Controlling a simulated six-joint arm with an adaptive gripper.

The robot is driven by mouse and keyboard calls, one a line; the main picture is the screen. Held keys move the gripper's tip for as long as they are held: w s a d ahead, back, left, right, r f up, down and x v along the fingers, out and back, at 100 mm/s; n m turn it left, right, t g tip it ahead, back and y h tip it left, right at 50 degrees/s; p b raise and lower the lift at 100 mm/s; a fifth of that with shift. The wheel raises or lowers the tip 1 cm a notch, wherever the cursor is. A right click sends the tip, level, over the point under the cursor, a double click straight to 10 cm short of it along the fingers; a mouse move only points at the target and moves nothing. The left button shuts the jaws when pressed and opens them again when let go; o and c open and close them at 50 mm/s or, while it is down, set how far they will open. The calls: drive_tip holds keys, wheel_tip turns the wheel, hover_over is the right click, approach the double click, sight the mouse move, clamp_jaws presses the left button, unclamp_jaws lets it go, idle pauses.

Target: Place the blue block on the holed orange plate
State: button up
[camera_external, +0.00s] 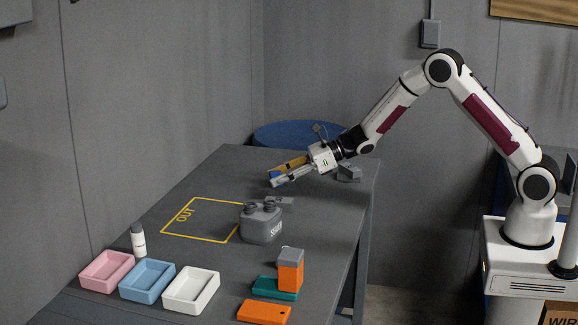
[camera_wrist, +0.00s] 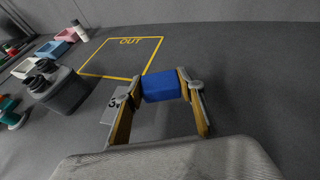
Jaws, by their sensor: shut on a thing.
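The blue block (camera_wrist: 162,86) is held between the two fingers of my gripper (camera_wrist: 163,88) in the wrist view. In the external view my gripper (camera_external: 272,181) is over the far part of the table, and a bit of the blue block (camera_external: 275,175) shows between its fingers. The gripper is shut on the block. The orange plate (camera_external: 264,311) lies flat at the near edge of the table, well apart from my gripper. A small dark mark shows on it; I cannot make out its hole clearly.
A grey twin-capped container (camera_external: 261,224) stands mid-table. Near it is a yellow "OUT" outline (camera_external: 188,237). Pink (camera_external: 106,270), blue (camera_external: 147,280) and white (camera_external: 191,290) trays and a white bottle (camera_external: 138,241) stand at left. An orange-grey block stack (camera_external: 290,273) stands by a teal piece (camera_external: 267,288).

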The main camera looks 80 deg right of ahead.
sight(281, 191)
idle(0.3)
drive_tip(key=shift+f, duration=1.9)
drive_tip(key=shift+f, duration=0.15)
drive_tip(key=o, duration=1.1)
drive_tip(key=shift+r, duration=0.2)
drive_tip(key=shift+v, duration=6)
